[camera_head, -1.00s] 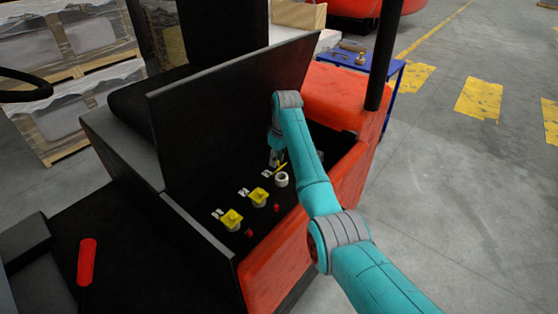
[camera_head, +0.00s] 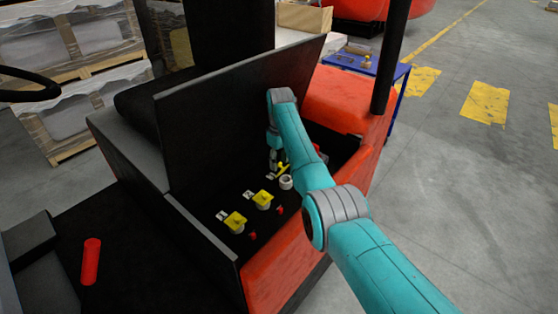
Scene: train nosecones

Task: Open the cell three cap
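The open battery bay (camera_head: 212,249) of the red vehicle holds a row of cells. Two nearer cells have yellow caps, cell one's cap (camera_head: 235,222) and cell two's cap (camera_head: 263,200), both sitting over their necks. The third cell's white round neck (camera_head: 286,182) shows uncovered, and a yellow cap (camera_head: 283,169) stands tilted just behind it, by my gripper (camera_head: 275,163). My gripper points down into the bay there. Its fingers are small and dark, so I cannot tell whether they are open or touch the cap.
The raised black lid (camera_head: 240,115) stands close behind my arm. A red pillar-side body panel (camera_head: 335,100) and a black post (camera_head: 389,60) bound the right. A blue table (camera_head: 365,64) stands beyond. A red cylinder (camera_head: 91,262) lies at lower left.

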